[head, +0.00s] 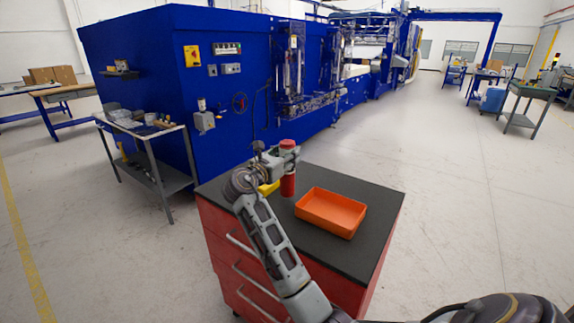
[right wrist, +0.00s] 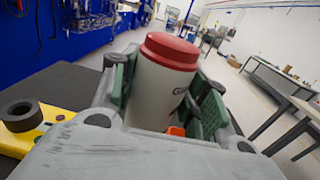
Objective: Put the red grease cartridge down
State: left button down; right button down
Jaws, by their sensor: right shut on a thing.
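The red grease cartridge (head: 288,184) is upright over the left part of the dark cabinet top (head: 335,254). In the right wrist view the cartridge (right wrist: 160,88) shows a red cap and a pale body with partly hidden lettering, between the green finger pads. I cannot tell whether its base touches the top. My left gripper is not in view.
An orange tray (head: 331,212) lies on the cabinet top, right of the cartridge. A yellow object (head: 268,188) lies to its left, partly hidden by my arm. Bare top surrounds the tray. A large blue machine (head: 150,80) and a cluttered side table (head: 148,133) stand behind.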

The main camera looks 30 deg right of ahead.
aim_at(287, 182)
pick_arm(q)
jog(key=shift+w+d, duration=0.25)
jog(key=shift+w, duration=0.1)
pick_arm(e)
notch_tip(287, 182, down, 3)
jog(key=shift+f, duration=0.15)
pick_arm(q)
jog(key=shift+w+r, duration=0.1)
pick_arm(e)
jog(key=shift+f, duration=0.1)
jog(key=c, duration=1.1)
grip_release()
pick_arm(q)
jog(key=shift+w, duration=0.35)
pick_arm(e)
jog(key=o, duration=0.3)
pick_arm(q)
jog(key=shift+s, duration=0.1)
pick_arm(e)
jog(key=shift+o, duration=0.2)
